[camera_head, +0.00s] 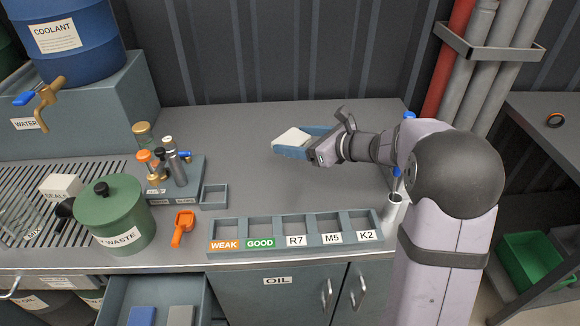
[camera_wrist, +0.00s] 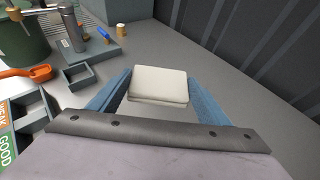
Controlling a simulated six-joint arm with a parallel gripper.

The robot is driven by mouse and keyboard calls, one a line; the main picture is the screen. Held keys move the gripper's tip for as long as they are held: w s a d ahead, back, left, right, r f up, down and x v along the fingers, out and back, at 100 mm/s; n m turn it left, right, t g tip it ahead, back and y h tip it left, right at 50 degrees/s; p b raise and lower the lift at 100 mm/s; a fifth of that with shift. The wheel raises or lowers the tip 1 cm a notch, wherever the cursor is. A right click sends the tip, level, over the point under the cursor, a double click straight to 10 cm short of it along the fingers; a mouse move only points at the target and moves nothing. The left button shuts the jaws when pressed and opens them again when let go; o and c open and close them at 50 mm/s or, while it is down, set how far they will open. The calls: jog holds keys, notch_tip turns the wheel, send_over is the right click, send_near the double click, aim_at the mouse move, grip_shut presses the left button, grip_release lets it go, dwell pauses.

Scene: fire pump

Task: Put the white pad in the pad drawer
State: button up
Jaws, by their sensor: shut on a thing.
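The white pad (camera_head: 293,137) is held between the blue fingers of my gripper (camera_head: 289,145), above the back middle of the grey bench. In the wrist view the white pad (camera_wrist: 160,84) sits between the two blue fingertips of my gripper (camera_wrist: 160,90), its broad face toward the camera. An open drawer (camera_head: 158,297) juts out below the bench front at lower left. It holds a blue pad (camera_head: 142,316) and a grey pad (camera_head: 181,315). Its front part is cut off by the picture edge. The drawer is to the left of and below my gripper.
A labelled tray (camera_head: 294,234) with several compartments lies along the bench front. A green waste pot (camera_head: 120,212), an orange scoop (camera_head: 183,228) and a bottle stand (camera_head: 176,183) are at left. A small open box (camera_head: 214,196) is beside the stand. The bench's back middle is clear.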

aim_at(297, 176)
jog(key=shift+d+f, duration=0.1)
jog(key=shift+f, duration=5)
jog(key=shift+f, duration=0.1)
jog(key=shift+f, duration=0.15)
jog(key=o, duration=1.1)
jog(key=shift+r, duration=0.3)
jog(key=v, duration=0.7)
jog(key=shift+s+d+b, duration=0.1)
jog(key=shift+b, duration=0.3)
jog(key=shift+r, duration=0.1)
jog(key=c, duration=0.4)
